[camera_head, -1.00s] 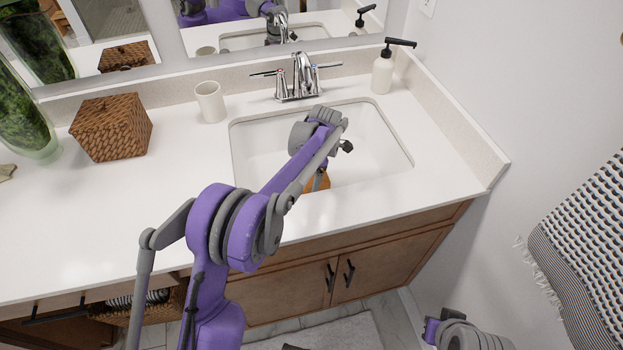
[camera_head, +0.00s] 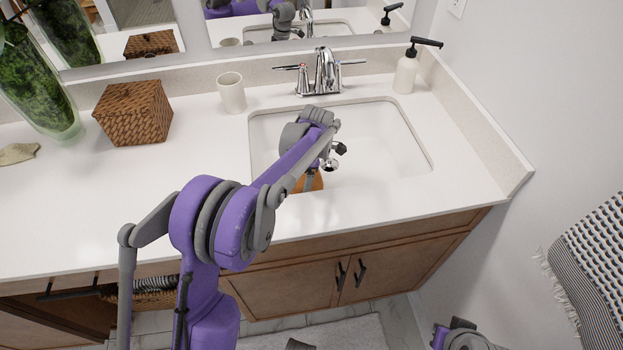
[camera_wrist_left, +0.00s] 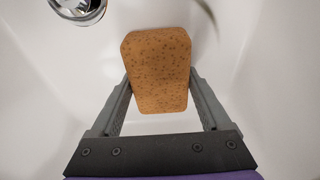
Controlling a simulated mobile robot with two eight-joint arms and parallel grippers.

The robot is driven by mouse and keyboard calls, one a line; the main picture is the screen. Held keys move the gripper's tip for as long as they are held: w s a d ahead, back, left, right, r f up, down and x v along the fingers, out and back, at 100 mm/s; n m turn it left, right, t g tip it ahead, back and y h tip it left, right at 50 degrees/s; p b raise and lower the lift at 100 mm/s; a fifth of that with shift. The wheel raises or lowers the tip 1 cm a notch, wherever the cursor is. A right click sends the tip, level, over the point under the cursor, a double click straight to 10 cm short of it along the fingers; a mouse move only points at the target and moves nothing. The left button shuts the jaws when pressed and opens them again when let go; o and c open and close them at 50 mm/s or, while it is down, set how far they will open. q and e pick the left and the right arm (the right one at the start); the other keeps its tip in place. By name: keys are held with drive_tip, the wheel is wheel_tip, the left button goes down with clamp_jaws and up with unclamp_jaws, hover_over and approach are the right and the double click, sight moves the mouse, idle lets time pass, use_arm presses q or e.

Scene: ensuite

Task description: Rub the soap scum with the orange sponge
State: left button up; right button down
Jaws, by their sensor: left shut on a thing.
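The orange sponge (camera_wrist_left: 158,70) is speckled and block-shaped. In the left wrist view my left gripper (camera_wrist_left: 160,82) is shut on it, one finger at each side. In the head view the sponge (camera_head: 309,183) shows partly behind the sink's front edge, under my left gripper (camera_head: 312,176), inside the white sink (camera_head: 385,150). A thin grey-green curved streak (camera_wrist_left: 209,14) lies on the white basin beyond the sponge, to its upper right. It may be the soap scum; I cannot be sure. The streak is apart from the sponge in the picture. My right gripper's fingers do not show.
The chrome drain (camera_wrist_left: 78,8) lies at the upper left in the wrist view. The faucet (camera_head: 322,75) stands behind the sink. A soap dispenser (camera_head: 407,72), a cup (camera_head: 231,93) and a wicker box (camera_head: 134,114) stand on the counter (camera_head: 110,215).

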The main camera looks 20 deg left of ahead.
use_arm(q)
drive_tip(key=shift+s+a, duration=0.45)
drive_tip(key=shift+a, duration=0.4)
drive_tip(key=shift+s+a, duration=0.45)
drive_tip(key=shift+a, duration=0.35)
drive_tip(key=shift+s+a+f+b, duration=0.1)
drive_tip(key=shift+s+a+b, duration=0.05)
drive_tip(key=shift+s+a, duration=0.45)
drive_tip(key=shift+s+a+b, duration=0.15)
drive_tip(key=shift+s+a, duration=0.2)
drive_tip(key=shift+a, duration=0.45)
drive_tip(key=shift+a, duration=0.1)
drive_tip(key=shift+a+r+p, duration=0.1)
drive_tip(key=shift+r+p, duration=0.4)
drive_tip(key=shift+r, duration=0.25)
wheel_tip(320, 180, up, 4)
drive_tip(key=shift+f+p, duration=0.2)
drive_tip(key=shift+p, duration=0.9)
drive_tip(key=shift+r+p, duration=0.3)
drive_tip(key=shift+r, duration=0.25)
